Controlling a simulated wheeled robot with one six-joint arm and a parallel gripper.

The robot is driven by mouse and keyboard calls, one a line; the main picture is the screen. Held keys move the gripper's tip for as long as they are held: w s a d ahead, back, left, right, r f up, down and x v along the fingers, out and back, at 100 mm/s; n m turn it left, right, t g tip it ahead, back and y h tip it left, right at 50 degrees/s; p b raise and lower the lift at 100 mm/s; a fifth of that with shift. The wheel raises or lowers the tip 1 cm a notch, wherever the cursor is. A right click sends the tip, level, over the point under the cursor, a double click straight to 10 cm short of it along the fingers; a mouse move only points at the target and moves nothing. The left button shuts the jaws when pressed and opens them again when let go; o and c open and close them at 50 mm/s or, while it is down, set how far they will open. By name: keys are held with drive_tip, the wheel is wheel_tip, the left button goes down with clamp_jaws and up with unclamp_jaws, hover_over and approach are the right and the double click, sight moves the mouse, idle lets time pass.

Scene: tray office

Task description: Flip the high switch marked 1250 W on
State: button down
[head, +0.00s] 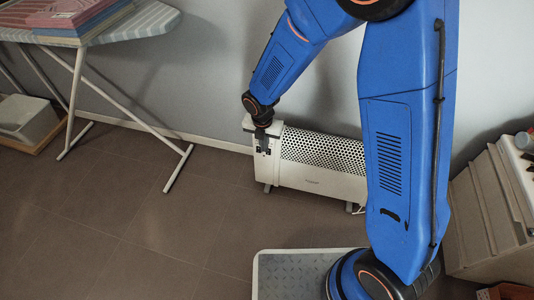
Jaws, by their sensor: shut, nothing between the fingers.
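A white convector heater (320,183) with a perforated top stands on the floor against the wall. Its control end is at the left, where small dark marks show beside my gripper. My gripper (265,149) is shut and empty. It points down at this left end of the heater, very close to the controls. Whether it touches them cannot be told. The high switch marked 1250 W cannot be made out at this size and is partly hidden by the gripper; its position cannot be read.
An ironing board (130,28) with folded cloths stands at the upper left, its white legs reaching toward the heater. A beige cabinet (485,215) stands at the right. A grey box (28,120) sits at the far left. The brown tiled floor (130,215) at the front left is clear.

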drive_tip(key=shift+a+f, duration=0.2)
drive_tip(key=shift+f, duration=0.1)
drive_tip(key=w+d+f, duration=0.1)
drive_tip(key=w+f, duration=0.4)
drive_tip(key=f, duration=0.5)
drive_tip(key=shift+d+f, duration=0.2)
idle(0.3)
